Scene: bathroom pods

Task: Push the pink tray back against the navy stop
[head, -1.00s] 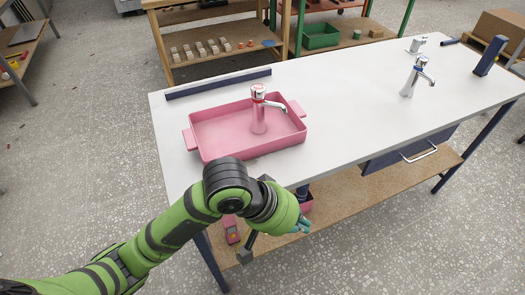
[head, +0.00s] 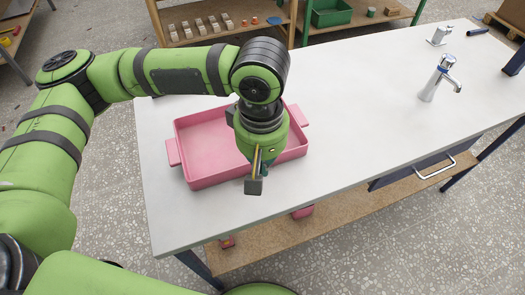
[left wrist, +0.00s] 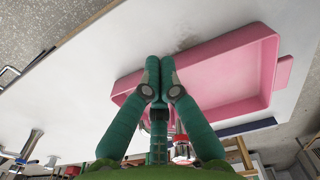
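The pink tray (head: 212,177) lies on the white counter (head: 370,110), an open rectangular tray with a handle at each short end. My left gripper (head: 264,168) points down at its front wall, right of the middle, and hides part of it. In the left wrist view the fingers (left wrist: 160,62) are together at the tips and empty, by the tray's (left wrist: 225,62) near edge; I cannot tell whether they touch it. The navy stop (left wrist: 245,127) is a low bar beyond the tray's far side, with a narrow gap. My arm hides it in the head view. My right gripper is out of view.
A tap with a red band (left wrist: 182,150) stands by the tray, hidden in the head view. Another tap (head: 438,78) with a blue band stands farther right. The counter between is clear. Pink items (head: 302,211) sit on the lower shelf.

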